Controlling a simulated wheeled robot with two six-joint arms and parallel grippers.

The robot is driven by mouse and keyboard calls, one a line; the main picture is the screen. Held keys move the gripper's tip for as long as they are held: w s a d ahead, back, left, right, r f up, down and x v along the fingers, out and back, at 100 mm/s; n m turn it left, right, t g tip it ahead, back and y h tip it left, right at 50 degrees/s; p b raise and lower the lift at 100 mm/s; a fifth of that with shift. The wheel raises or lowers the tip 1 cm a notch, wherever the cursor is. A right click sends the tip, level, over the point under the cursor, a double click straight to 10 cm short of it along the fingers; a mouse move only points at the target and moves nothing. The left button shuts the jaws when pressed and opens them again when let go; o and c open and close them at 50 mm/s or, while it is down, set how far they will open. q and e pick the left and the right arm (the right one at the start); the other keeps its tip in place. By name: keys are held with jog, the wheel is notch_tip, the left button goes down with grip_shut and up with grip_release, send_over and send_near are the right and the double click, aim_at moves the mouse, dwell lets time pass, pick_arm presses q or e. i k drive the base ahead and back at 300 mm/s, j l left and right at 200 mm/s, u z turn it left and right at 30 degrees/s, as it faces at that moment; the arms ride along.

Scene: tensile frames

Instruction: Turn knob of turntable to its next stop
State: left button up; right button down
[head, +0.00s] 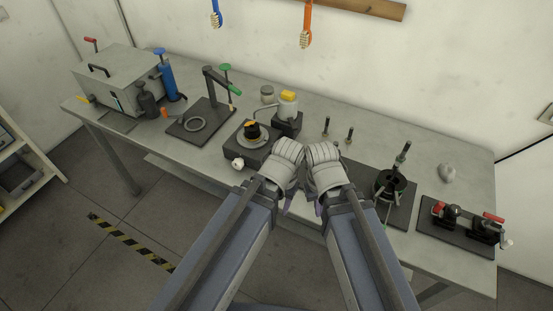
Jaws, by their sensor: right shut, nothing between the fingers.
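A press stand (212,93) and a grey box (118,80) stand left on the bench (430,168). A dark block with a pale cup (287,106) is behind the turntable. Fixtures with a black ring (389,186) and red-handled clamps (490,217) stand right. Floor lies open left.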

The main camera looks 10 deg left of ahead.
aim_at(237, 164)
jog(key=i+j+z, duration=0.1)
jog(key=j+z, duration=0.2)
jog(key=z, duration=0.15)
jog(key=j+z, duration=0.3)
jog(key=z, duration=0.15)
jog(key=j+z, duration=0.3)
jog(key=z, duration=0.2)
jog(key=k+j+z, duration=0.1)
jog(key=j+z, duration=0.2)
jog(key=z, duration=0.15)
jog(key=k+j+z, duration=0.15)
jog(key=j, duration=0.4)
jog(key=k+j+z, duration=0.15)
jog(key=k+j, duration=0.2)
jog(key=j, duration=0.15)
jog(key=k+j+z, duration=0.15)
jog(key=k+j, duration=0.15)
jog(key=j, duration=0.15)
jog(key=k+j+z, duration=0.15)
jog(key=k+j, duration=0.15)
jog(key=j, duration=0.15)
jog(key=k+j, duration=0.4)
jog(key=j, duration=0.1)
